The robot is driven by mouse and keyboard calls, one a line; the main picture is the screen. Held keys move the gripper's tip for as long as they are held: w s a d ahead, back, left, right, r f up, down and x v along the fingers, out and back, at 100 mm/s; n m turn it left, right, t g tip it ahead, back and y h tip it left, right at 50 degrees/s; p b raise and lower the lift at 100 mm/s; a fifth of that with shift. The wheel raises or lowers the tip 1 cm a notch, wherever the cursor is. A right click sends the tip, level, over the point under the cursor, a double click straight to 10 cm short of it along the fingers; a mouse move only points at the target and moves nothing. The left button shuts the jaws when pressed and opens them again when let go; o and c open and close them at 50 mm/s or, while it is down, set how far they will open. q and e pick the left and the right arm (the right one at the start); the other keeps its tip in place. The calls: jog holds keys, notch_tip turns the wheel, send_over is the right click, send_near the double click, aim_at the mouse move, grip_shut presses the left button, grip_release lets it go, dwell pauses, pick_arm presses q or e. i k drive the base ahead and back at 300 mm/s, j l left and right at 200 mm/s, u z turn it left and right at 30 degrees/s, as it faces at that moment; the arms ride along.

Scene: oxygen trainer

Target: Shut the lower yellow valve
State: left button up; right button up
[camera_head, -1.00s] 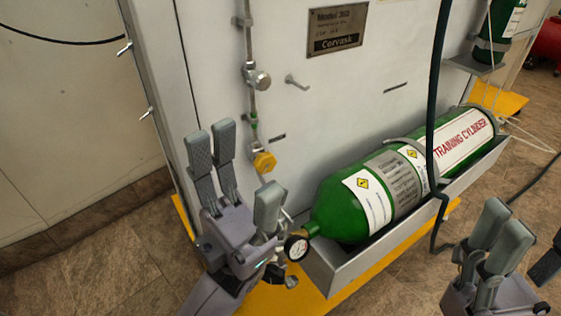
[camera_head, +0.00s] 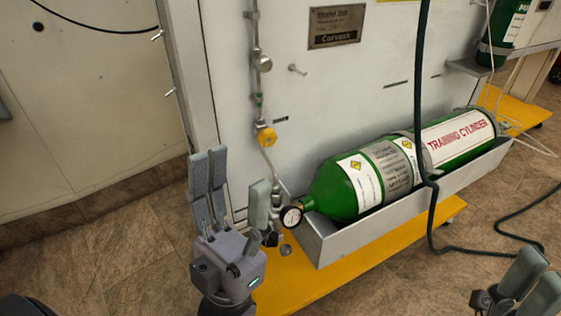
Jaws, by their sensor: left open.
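The yellow valve knob (camera_head: 267,137) sits low on the thin vertical pipe of the white panel. It is the only yellow valve I can make out, and its whole front shows. My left gripper (camera_head: 235,172) is open and empty, below and left of the knob, with its fingers pointing up. It is apart from the knob. My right gripper (camera_head: 531,272) is at the bottom right corner, far from the knob and partly cut off. I cannot tell how far its fingers are apart.
A green training cylinder (camera_head: 335,193) lies in a grey tray (camera_head: 385,228) right of the pipe. Its pressure gauge (camera_head: 291,217) is close to my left gripper's right finger. A yellow base (camera_head: 325,278) runs below. A dark hose (camera_head: 420,95) hangs in front of the cylinder.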

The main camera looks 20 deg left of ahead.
aim_at(268, 137)
jog(key=k+l+u, duration=0.1)
jog(key=k+l, duration=0.55)
jog(key=l, duration=0.15)
